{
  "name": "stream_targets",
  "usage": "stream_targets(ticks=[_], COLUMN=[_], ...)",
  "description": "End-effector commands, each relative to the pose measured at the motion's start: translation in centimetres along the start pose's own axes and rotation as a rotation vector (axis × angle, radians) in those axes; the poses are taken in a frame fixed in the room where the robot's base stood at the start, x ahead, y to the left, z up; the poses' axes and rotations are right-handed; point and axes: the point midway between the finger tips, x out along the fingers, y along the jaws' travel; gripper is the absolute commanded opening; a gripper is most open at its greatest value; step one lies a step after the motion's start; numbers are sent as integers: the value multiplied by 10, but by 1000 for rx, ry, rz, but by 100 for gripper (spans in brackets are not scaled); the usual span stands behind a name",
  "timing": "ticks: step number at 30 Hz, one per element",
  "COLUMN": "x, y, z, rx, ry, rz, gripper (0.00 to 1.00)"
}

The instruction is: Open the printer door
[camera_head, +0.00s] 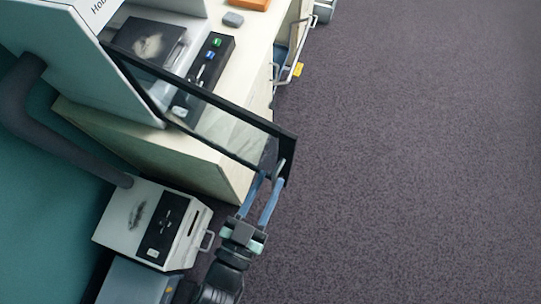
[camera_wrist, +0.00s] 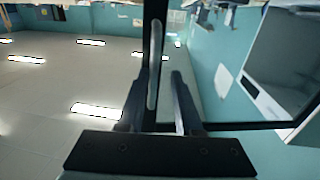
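The printer (camera_head: 75,60) is a white box at the upper left of the head view, with part of a label on its top edge. Its door (camera_head: 215,100), a clear pane in a black frame, stands swung out from the body at a wide angle. The door frame also shows in the wrist view (camera_wrist: 243,126). A slim grey handle (camera_head: 281,170) sits at the door's free end; in the wrist view the handle (camera_wrist: 154,65) stands upright between my fingers. My gripper (camera_head: 270,182) is open around the handle, with a gap towards the right finger (camera_wrist: 160,75).
A pale table (camera_head: 225,165) bears the printer, with a dark tray of small items (camera_head: 205,65) and an orange object (camera_head: 249,4). A white box-shaped unit (camera_head: 150,220) stands at the lower left. Grey carpet (camera_head: 410,150) on the right is clear.

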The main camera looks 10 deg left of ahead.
Motion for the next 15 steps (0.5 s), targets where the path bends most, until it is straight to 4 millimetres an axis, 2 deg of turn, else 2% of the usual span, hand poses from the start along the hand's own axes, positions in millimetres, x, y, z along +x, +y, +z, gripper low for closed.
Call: stream_targets(ticks=[10, 15], x=[-1, -17], y=[2, 2], z=[1, 4], rx=[0, 1], ry=[1, -3], rz=[7, 6], gripper=[44, 44])
